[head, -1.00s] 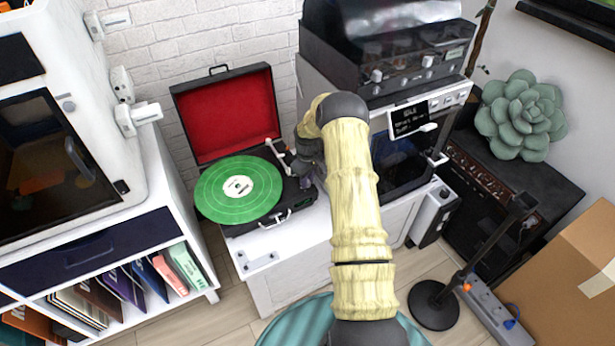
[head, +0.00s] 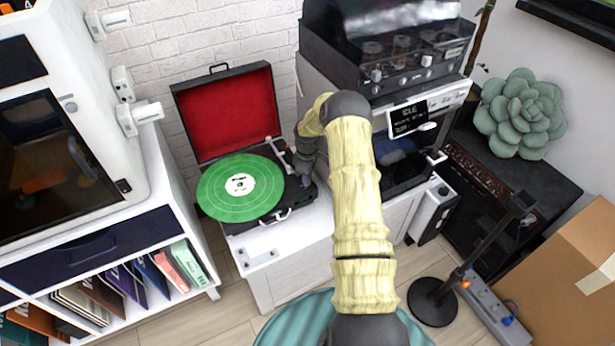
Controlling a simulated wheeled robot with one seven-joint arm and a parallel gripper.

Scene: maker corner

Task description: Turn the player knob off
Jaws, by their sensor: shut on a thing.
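The record player (head: 226,227) is an open black suitcase type with a red-lined lid (head: 228,113) and a green record (head: 241,188) on its platter. It stands on a white cabinet at the middle left. My gripper (head: 302,180) is at the right end of the player's deck, low over its front right corner. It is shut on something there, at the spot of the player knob. The knob itself is hidden by the gripper, so I cannot see its setting. The pale tonearm (head: 276,150) lies just left of my gripper.
A grey machine with a small display (head: 409,118) stands right of my arm, with another knobbed unit (head: 420,75) on top. A white cabinet with a dark glass door (head: 50,165) is at the left. A green succulent (head: 520,113) and a cardboard box (head: 565,270) are at the right.

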